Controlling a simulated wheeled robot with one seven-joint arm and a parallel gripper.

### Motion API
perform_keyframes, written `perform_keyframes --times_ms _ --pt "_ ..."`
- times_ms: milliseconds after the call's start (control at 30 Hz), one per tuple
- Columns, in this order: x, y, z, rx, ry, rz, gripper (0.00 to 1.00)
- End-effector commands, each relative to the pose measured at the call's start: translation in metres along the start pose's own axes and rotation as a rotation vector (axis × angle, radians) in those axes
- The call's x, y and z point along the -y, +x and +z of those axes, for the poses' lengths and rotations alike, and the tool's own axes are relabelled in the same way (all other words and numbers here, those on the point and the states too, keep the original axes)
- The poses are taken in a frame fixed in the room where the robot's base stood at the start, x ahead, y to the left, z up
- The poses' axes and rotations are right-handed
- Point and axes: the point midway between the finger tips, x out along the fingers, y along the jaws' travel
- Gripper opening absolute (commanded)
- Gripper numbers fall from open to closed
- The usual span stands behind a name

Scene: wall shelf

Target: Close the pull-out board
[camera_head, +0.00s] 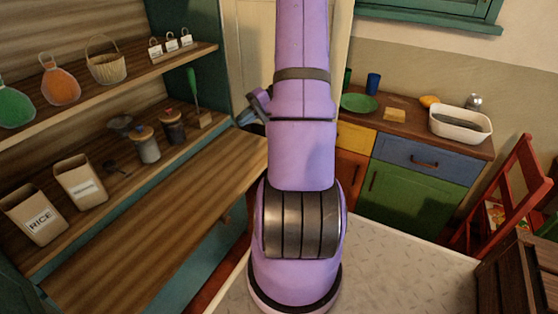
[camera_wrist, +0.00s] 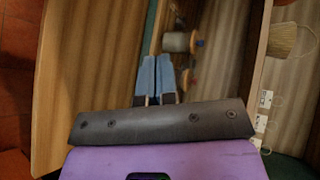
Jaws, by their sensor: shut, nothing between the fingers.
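The pull-out board (camera_head: 150,228) is a wide brown wooden panel, extended out of the shelf unit below the lower shelf in the head view. In the wrist view the board (camera_wrist: 85,65) fills the left side, with a rounded outer corner. My gripper (camera_wrist: 156,58) shows in the wrist view as two blue-grey fingers side by side, shut and empty. The fingers lie beside the board's inner edge, near the teal strip of the shelf unit. I cannot tell whether they touch anything.
The lower shelf holds a rice box (camera_head: 38,216), another box (camera_head: 80,183) and several jars (camera_head: 146,146). A basket (camera_head: 107,64) stands on the upper shelf. A counter with a green cabinet (camera_head: 412,200) is at the back right. A red chair (camera_head: 505,195) stands at the right.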

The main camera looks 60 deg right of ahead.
Motion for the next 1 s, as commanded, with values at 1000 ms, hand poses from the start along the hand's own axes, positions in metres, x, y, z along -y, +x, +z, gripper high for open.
perform_keyframes --times_ms 1000 --pt "-0.298 -0.094 0.024 -0.857 0.106 -0.44 0.0"
